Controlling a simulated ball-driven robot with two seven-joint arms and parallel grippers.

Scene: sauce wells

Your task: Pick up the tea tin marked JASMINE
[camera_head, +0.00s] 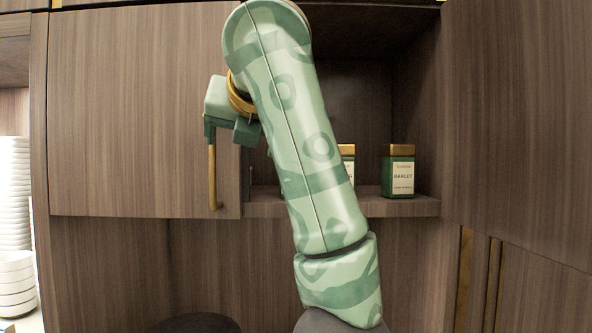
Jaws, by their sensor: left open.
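No tin with a readable JASMINE label shows. A green tin with a gold lid (348,152) stands on the open shelf, mostly hidden behind my arm, and its label cannot be read. To its right stands a green tin marked BARLEY (398,176), upright with a gold lid. My left gripper (228,136) is open, left of both tins, in front of the wooden door panel (130,110). One finger overlaps the top of the panel's gold handle (213,182); I cannot tell if they touch. My right gripper is out of view.
The shelf board (425,207) is open on the right, with a cabinet side wall beside it. My arm hides its middle. A stack of white bowls (15,280) and white plates (14,190) stand at the far left.

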